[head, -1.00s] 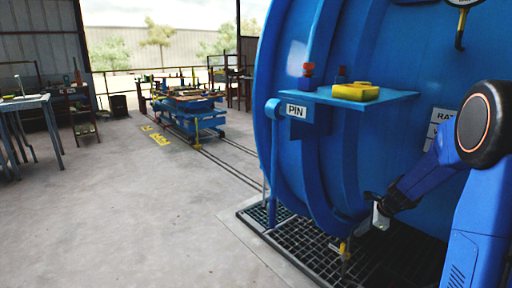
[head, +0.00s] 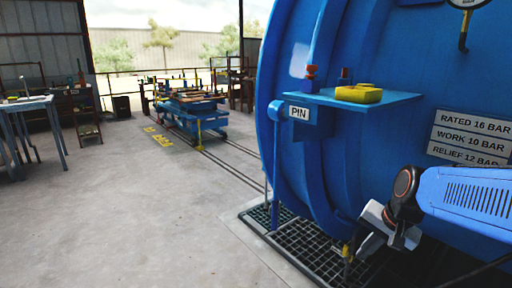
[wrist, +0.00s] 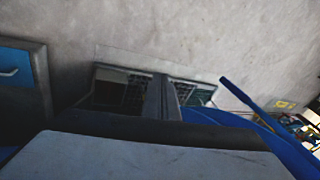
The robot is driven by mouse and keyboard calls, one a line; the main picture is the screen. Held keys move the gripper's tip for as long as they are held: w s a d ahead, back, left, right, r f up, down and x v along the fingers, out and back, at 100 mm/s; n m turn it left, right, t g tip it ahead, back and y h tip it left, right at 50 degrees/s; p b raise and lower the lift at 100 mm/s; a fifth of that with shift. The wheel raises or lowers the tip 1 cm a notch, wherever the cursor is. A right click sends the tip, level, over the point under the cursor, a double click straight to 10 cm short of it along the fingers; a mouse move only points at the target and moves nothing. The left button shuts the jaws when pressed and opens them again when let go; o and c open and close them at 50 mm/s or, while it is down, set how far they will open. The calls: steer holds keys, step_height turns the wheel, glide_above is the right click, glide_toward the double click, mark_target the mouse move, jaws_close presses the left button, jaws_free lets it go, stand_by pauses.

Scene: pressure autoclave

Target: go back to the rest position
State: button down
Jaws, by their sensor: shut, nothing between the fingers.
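My gripper (head: 366,246) hangs at the lower right of the head view, in front of the blue autoclave (head: 385,160) and above the floor grating. Its fingers point down and are shut with nothing between them. In the wrist view the closed fingers (wrist: 162,98) show as a dark narrow shape over the grating. My blue forearm reaches in from the right edge, below the rating plates.
A shelf (head: 395,101) labelled PIN juts from the autoclave and holds a yellow object (head: 358,94). A floor grating (head: 290,235) lies below. A blue cart (head: 190,115) stands on rails at the back. A table (head: 28,104) stands at left. The middle floor is clear.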

steer(key=s+n+t+h, duration=0.1)
steer(key=s+n, duration=0.7)
steer(key=s, duration=0.6)
steer(key=shift+s+r+h, duration=0.25)
steer(key=shift+r+h, duration=0.1)
steer(key=shift+h, duration=0.05)
